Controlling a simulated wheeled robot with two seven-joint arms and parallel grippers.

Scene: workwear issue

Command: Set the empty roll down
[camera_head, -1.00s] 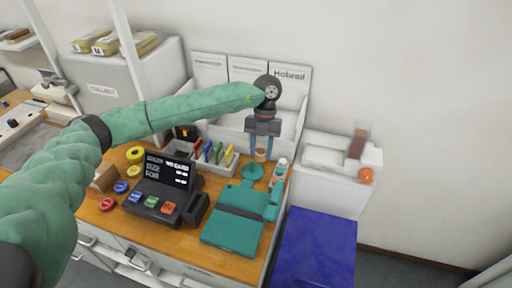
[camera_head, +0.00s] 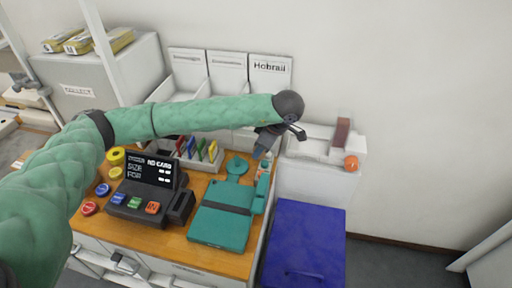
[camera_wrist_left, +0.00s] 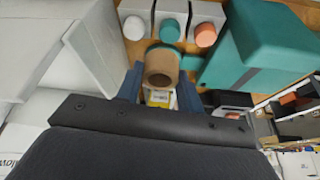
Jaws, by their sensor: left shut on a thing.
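The empty roll (camera_wrist_left: 161,66) is a short brown cardboard tube, its hollow end facing the left wrist camera. My left gripper (camera_wrist_left: 161,84) is shut on it, with a blue finger on each side. In the head view my left gripper (camera_head: 266,142) is tilted, above the counter's back right corner beside the white unit; I cannot make out the roll there. My right gripper is not in view.
A teal folded garment (camera_head: 220,222), a black terminal (camera_head: 145,201) and a tray of coloured cards (camera_head: 207,164) crowd the wooden counter (camera_head: 178,238). A white unit (camera_head: 318,178) with an orange knob (camera_head: 351,162) and a blue bin (camera_head: 306,238) stand to the right.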

